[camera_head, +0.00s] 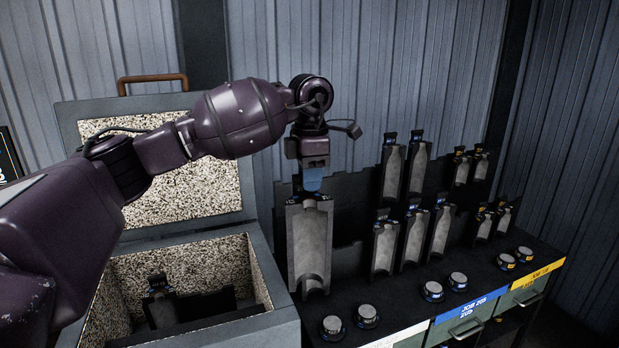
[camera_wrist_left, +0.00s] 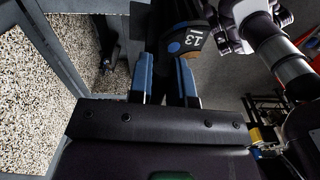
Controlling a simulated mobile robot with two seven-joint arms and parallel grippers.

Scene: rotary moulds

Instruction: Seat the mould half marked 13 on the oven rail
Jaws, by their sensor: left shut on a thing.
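My left gripper (camera_head: 312,180) is shut on the top of a grey, hollow mould half (camera_head: 309,245), which hangs upright, cavity facing the head camera. In the left wrist view, my left gripper (camera_wrist_left: 167,80) has its blue fingers at a dark tab with a round end marked 13 (camera_wrist_left: 194,38). The mould half is between the oven (camera_head: 265,290) and the rack; whether it touches the bench is unclear. In the open oven, a dark rail (camera_head: 205,318) runs low, partly hidden by the front wall. Another dark mould piece (camera_head: 160,303) stands at it. My right gripper is not seen.
The oven lid (camera_head: 195,225) stands open at the back. Several other mould halves (camera_head: 385,245) stand in the rack at right. Several round caps (camera_head: 366,316) sit on the bench before them. Labelled drawers (camera_head: 465,320) are below. The oven's right wall separates its cavity from the held mould.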

